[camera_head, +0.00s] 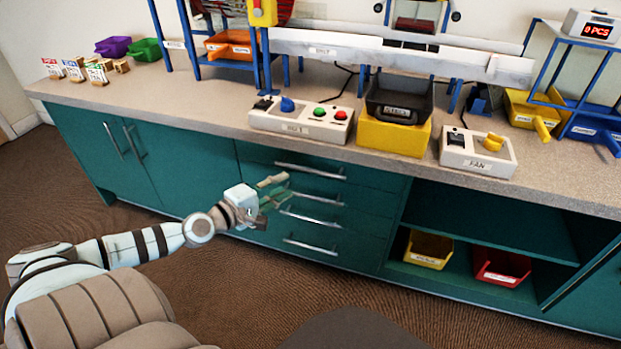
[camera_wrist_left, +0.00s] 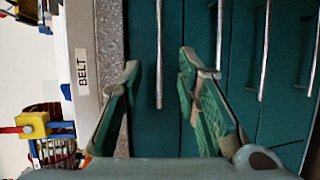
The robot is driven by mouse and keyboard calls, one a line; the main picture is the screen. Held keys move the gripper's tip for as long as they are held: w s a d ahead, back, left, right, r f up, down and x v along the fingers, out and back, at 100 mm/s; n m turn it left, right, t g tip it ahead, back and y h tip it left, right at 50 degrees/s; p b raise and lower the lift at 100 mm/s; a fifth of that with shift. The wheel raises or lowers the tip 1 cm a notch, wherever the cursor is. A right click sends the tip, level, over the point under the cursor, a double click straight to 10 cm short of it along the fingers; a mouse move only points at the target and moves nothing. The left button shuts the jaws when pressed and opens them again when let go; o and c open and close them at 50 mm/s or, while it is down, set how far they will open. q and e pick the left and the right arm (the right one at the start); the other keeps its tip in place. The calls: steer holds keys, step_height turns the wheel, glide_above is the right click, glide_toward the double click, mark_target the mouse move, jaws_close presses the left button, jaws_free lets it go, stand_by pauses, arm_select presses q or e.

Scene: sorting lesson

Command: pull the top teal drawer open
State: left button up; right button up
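The top teal drawer (camera_head: 345,163) is the uppermost of several in the bench front and looks shut. Its silver bar handle (camera_head: 311,171) shows in the head view. In the left wrist view, turned sideways, the top handle (camera_wrist_left: 159,60) lies in line with the gap between my fingers, apparently beyond the tips. My left gripper (camera_head: 277,190) is open and empty, in front of the left part of the drawers. It also shows open in the left wrist view (camera_wrist_left: 158,70). I see no contact with the handle; the exact distance is unclear. My right gripper is not in view.
Lower drawer handles (camera_head: 315,193) sit below the top one. The worktop (camera_head: 200,98) overhangs above, with a button box (camera_head: 300,119) on it. A left cupboard door (camera_head: 95,145) and an open shelf with a yellow bin (camera_head: 428,248) flank the drawers. The floor in front is clear.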

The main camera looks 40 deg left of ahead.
mark_target(311, 171)
arm_select(q)
steer(key=w+p, duration=0.1)
steer(key=w, duration=0.3)
steer(key=w+f+p, duration=0.1)
steer(key=w, duration=0.2)
steer(key=w+f+p, duration=0.1)
steer(key=w+p, duration=0.1)
steer(key=w, duration=0.2)
steer(key=shift+w+d+f, duration=0.1)
steer(key=shift+w+d, duration=0.25)
steer(key=shift+d, duration=0.05)
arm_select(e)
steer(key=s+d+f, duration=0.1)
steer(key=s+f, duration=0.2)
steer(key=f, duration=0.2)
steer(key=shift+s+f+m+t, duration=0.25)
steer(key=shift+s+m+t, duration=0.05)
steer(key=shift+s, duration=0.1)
arm_select(q)
steer(key=shift+c, duration=0.2)
jaws_close()
